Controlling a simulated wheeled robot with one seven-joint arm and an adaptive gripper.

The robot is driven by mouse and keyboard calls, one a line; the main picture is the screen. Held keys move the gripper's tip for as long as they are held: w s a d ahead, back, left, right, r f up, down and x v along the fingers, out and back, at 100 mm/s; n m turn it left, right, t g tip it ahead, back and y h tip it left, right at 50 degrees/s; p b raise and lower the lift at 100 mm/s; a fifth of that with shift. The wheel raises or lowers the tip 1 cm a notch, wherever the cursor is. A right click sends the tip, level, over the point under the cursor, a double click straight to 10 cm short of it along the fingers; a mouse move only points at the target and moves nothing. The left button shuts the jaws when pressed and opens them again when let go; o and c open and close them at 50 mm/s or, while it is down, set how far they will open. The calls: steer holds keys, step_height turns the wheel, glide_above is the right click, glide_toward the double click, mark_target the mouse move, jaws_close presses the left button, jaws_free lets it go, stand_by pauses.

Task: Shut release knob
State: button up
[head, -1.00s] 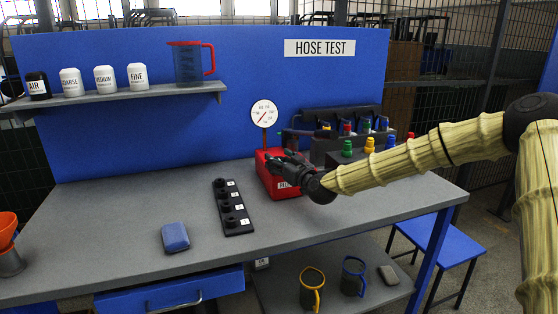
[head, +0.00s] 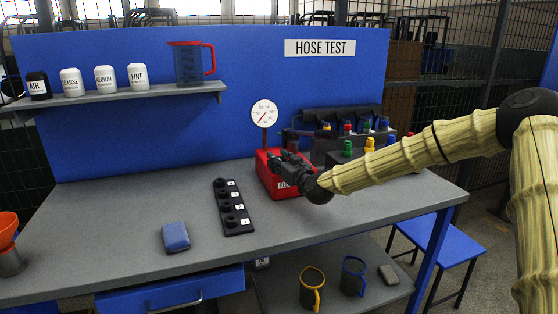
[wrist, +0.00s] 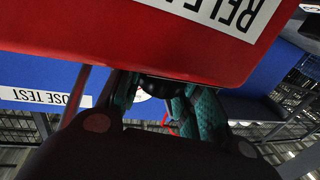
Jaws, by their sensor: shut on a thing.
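The red box (head: 268,176) stands on the bench under a round white gauge (head: 264,114). In the wrist view the red box (wrist: 150,30) fills the top, with a white label, partly cut off, reading "RELE". A dark round knob (wrist: 165,90) shows against the box's edge, largely hidden by my fingers. My gripper (head: 284,162) is at the top of the box and hides the knob in the head view. In the wrist view my gripper (wrist: 155,98) has its teal fingers on both sides of the knob and is shut on it.
A black rack (head: 232,207) with several numbered posts lies left of the box. A blue sponge-like block (head: 175,237) lies nearer the front. Coloured fittings (head: 369,145) stand on a dark block behind my arm. The bench's left middle is clear.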

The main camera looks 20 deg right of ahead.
steer(key=shift+r+h, duration=0.1)
steer(key=shift+h, duration=0.2)
steer(key=m+h+p, duration=0.2)
steer(key=m+h, duration=0.1)
steer(key=h, duration=0.2)
steer(key=shift+a+m, duration=0.1)
steer(key=shift+m, duration=0.3)
steer(key=m+g+h, duration=0.1)
steer(key=m+h, duration=0.1)
steer(key=h, duration=0.1)
steer(key=m+g+h+p, duration=0.1)
steer(key=m+h, duration=0.1)
steer(key=h, duration=0.2)
steer(key=shift+m, duration=0.4)
steer(key=m+g+h+p, duration=0.1)
steer(key=m+g+h, duration=0.3)
steer(key=h, duration=0.1)
steer(key=shift+w+g+h+p, duration=0.1)
steer(key=shift+g+h+p, duration=0.2)
steer(key=shift+m+g+h, duration=0.8)
steer(key=shift+m+g, duration=0.45)
steer(key=shift+g, duration=0.25)
steer(key=shift+m+g+h, duration=0.8)
steer(key=shift+m+g, duration=0.45)
steer(key=shift+g, duration=0.55)
steer(key=o, duration=1)
steer(key=shift+o, duration=0.2)
